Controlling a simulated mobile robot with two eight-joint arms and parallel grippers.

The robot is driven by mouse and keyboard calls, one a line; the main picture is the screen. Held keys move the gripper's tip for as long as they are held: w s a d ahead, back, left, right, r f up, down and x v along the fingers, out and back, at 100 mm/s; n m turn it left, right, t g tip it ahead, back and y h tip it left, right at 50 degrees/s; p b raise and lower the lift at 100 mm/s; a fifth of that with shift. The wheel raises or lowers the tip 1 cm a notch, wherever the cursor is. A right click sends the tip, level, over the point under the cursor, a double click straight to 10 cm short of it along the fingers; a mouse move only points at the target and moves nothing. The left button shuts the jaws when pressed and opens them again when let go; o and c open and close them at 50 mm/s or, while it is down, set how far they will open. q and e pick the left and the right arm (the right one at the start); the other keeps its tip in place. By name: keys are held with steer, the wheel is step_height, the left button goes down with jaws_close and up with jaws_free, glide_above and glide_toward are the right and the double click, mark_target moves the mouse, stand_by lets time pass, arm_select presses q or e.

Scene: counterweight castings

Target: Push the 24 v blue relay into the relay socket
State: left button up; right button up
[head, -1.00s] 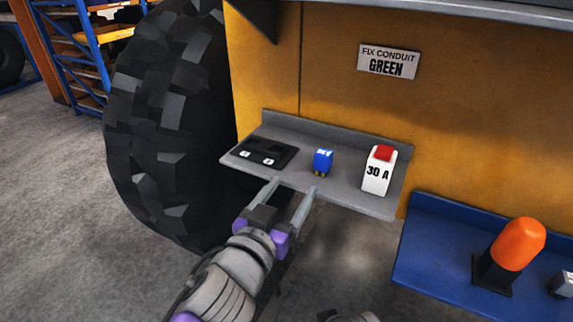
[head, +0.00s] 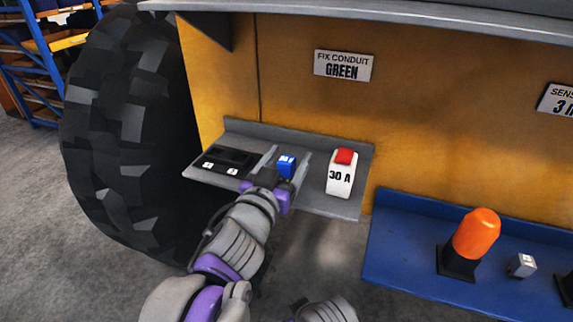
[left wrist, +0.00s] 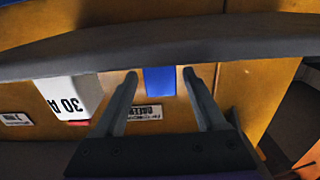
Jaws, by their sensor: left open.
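The blue relay (head: 286,167) stands upright on the grey shelf, its lower part hidden by my gripper. My left gripper (head: 289,155) is open, with one finger on either side of the relay. In the left wrist view the relay (left wrist: 160,82) shows between the two fingertips (left wrist: 160,74), with narrow gaps at both sides. A black block (head: 228,159) with two small white labels lies on the shelf to the left of the relay and looks like the relay socket; its slots are too small to make out. My right gripper is not in view.
A white 30 A block with a red top (head: 341,175) stands right of the relay on the grey shelf (head: 318,203). A lower blue shelf (head: 400,245) holds an orange beacon (head: 477,233) and a small grey block (head: 521,265). A big tyre (head: 125,140) is at left.

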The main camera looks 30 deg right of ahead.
arm_select(q)
steer(key=x, duration=0.3)
steer(key=shift+w+a, duration=0.1)
steer(key=shift+a, duration=0.05)
steer(key=shift+s+a, duration=0.1)
steer(key=shift+s, duration=0.1)
steer(key=shift+c, duration=0.7)
jaws_close()
